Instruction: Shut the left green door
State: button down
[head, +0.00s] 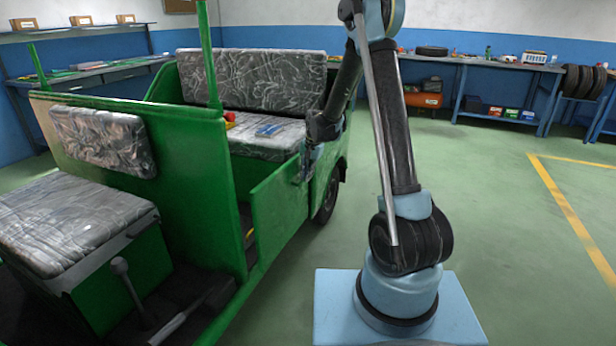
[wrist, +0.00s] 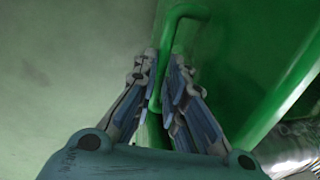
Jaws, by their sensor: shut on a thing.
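The green door (head: 278,208) is a low panel on the near side of the green rickshaw (head: 185,185). A gap with dark floor shows between its left edge and the front partition, so it looks partly open. My gripper (head: 306,168) is at the upper right edge of the door. In the wrist view my gripper (wrist: 163,95) has its two fingers on either side of a green bar handle (wrist: 185,10) and is shut on it. The handle stands out from the green panel.
The padded rear seat (head: 265,135) is behind the door, with small red and blue items on it. The front seat (head: 70,215) is at left. Workbenches (head: 480,64) line the back wall. Green floor (head: 510,220) is clear at right.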

jog(key=shift+w+a+n, duration=0.2)
jog(key=shift+w+a, duration=0.1)
jog(key=shift+a, duration=0.3)
jog(key=shift+w+a+n, duration=0.2)
jog(key=shift+w+a, duration=0.1)
jog(key=shift+a, duration=0.25)
jog(key=c, duration=1.9)
grip_release()
jog(key=r, duration=0.4)
jog(key=d+r, duration=0.1)
jog(key=r, duration=0.2)
jog(key=d+r, duration=0.1)
jog(key=r, duration=0.3)
jog(key=shift+s+d+r, duration=0.1)
jog(key=shift+s+r, duration=0.25)
